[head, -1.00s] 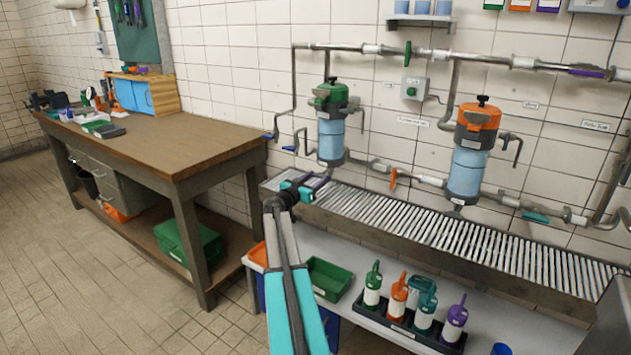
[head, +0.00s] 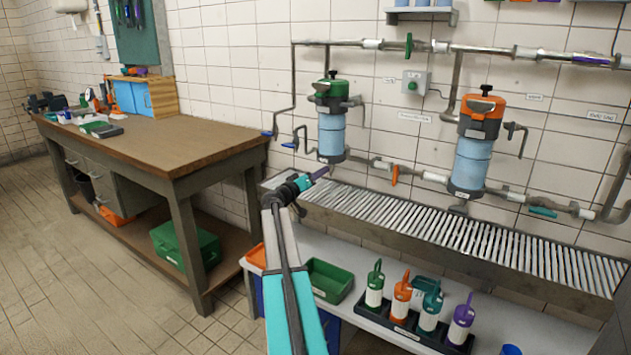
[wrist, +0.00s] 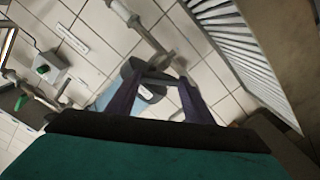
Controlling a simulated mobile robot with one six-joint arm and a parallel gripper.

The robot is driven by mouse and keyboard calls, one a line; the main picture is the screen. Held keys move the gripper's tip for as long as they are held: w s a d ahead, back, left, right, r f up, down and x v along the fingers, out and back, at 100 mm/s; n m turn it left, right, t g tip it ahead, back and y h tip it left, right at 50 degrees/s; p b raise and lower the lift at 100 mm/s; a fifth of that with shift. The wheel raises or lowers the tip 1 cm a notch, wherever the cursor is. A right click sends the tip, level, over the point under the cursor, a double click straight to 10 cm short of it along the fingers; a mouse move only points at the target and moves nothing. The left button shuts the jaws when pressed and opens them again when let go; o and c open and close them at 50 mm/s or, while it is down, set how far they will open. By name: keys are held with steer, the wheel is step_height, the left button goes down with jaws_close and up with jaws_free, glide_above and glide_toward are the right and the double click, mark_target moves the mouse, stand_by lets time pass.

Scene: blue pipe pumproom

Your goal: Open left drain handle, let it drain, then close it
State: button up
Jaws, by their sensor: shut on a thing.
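The left filter housing (head: 331,132) hangs on the wall pipes, with a green cap, a pale blue bowl and a dark base. My gripper (head: 322,171), with purple fingers, is just under that base. In the wrist view my gripper (wrist: 158,80) has its fingers around a dark bar, the left drain handle (wrist: 156,79), below the housing's dark base. The fingers hide part of the handle, and its exact angle is hard to tell. In the head view the handle is hidden. I cannot see any flowing water.
The right housing (head: 474,145) has an orange cap. A slatted drain trough (head: 430,222) runs below both housings. An orange pipe handle (head: 395,174) is right of my gripper. Several bottles stand in a black tray (head: 400,329). A wooden workbench (head: 150,150) is at left.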

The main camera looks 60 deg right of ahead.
steer(key=n+b, duration=0.1)
steer(key=n, duration=0.4)
steer(key=shift+d+r+n, duration=0.1)
steer(key=shift+d+n, duration=0.05)
steer(key=shift+n, duration=0.25)
steer(key=n+p, duration=0.1)
steer(key=n, duration=0.3)
steer(key=shift+n, duration=0.4)
steer(key=o, duration=1)
steer(key=shift+o, duration=0.2)
steer(key=shift+a, duration=0.2)
